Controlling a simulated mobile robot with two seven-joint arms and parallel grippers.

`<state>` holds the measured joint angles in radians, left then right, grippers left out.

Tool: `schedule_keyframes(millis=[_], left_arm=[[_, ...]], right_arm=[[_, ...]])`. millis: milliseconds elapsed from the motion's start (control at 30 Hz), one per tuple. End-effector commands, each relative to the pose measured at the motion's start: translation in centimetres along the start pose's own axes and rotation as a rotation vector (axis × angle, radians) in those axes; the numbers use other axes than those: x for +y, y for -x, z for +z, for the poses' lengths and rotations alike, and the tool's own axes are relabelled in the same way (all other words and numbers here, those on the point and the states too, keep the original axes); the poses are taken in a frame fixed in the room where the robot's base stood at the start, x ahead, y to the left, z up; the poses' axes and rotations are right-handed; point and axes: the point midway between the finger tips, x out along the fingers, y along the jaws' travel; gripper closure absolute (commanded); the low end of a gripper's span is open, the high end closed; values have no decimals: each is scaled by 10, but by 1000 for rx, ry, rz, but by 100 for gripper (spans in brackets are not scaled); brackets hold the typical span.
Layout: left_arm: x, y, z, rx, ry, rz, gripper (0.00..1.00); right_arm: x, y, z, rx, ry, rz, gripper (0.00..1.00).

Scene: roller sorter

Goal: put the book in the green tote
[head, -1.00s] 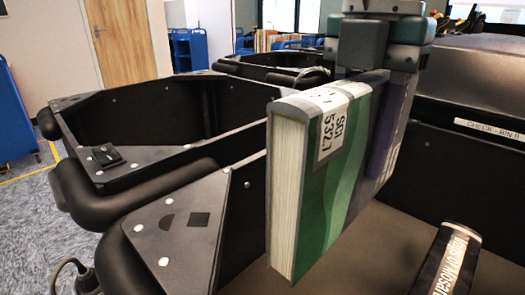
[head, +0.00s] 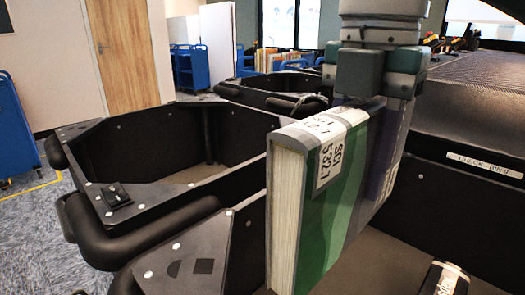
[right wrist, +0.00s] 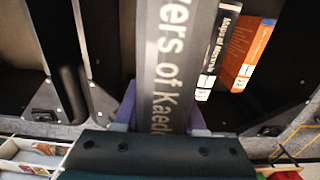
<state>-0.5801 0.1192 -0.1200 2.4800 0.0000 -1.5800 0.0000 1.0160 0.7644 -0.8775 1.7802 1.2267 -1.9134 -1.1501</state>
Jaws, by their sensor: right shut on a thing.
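In the right wrist view the book's grey spine (right wrist: 172,65) with white lettering stands between the purple fingers of the right gripper (right wrist: 160,115). My left gripper is not in view. I cannot make out a green tote in either view.
A black book (head: 445,280) lies in the bin. The right wrist view shows a black book (right wrist: 218,50) and an orange book (right wrist: 248,55) lying together. Black padded-rim bins (head: 160,225) stand to the left. A blue cart (head: 14,125) is at the far left.

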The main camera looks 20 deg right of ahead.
Motion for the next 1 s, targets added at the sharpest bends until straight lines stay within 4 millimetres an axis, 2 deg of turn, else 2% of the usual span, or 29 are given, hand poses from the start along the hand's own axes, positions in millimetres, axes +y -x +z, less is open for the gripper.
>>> schedule_keyframes(millis=[33, 500, 867, 1000], left_arm=[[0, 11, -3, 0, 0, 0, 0], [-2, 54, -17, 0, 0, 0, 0], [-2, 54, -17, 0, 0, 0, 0], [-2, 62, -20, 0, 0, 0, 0]], right_arm=[[0, 10, 0, 0, -1, 2, 100], [0, 41, 0, 0, 0, 2, 100], [1, 40, 0, 0, -5, 3, 100], [3, 55, -3, 2, -94, 8, 100]])
